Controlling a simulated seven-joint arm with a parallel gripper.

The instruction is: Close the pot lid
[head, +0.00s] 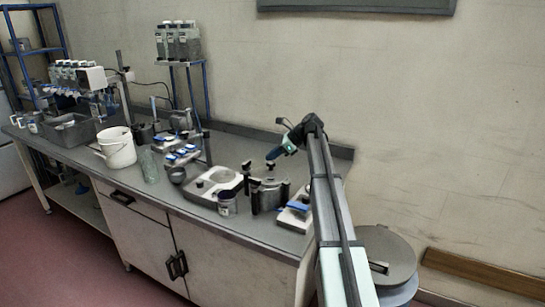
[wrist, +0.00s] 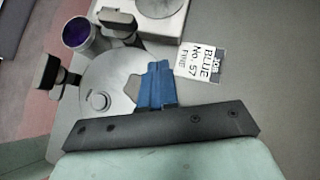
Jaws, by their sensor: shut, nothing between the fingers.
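The metal pot (head: 268,197) stands near the right end of the bench, with dark clamp handles at its rim. In the wrist view its round grey lid (wrist: 112,75) shows from above, with a small round fitting on it. A black clamp knob (wrist: 47,72) is at the left and another (wrist: 117,20) at the top. I cannot tell whether the lid is fully seated. My gripper (head: 274,153) is above the pot in the head view. Its blue fingers (wrist: 156,84) are shut and empty, overlapping the lid's right part in the wrist view. Contact is not clear.
A jar with purple contents (head: 227,204) stands left of the pot, beside a pale device with a round plate (head: 202,194). A white bucket (head: 117,147) is farther left. A label card reading BLUE No. 57 FINE (wrist: 201,63) lies right of the lid. The wall is behind.

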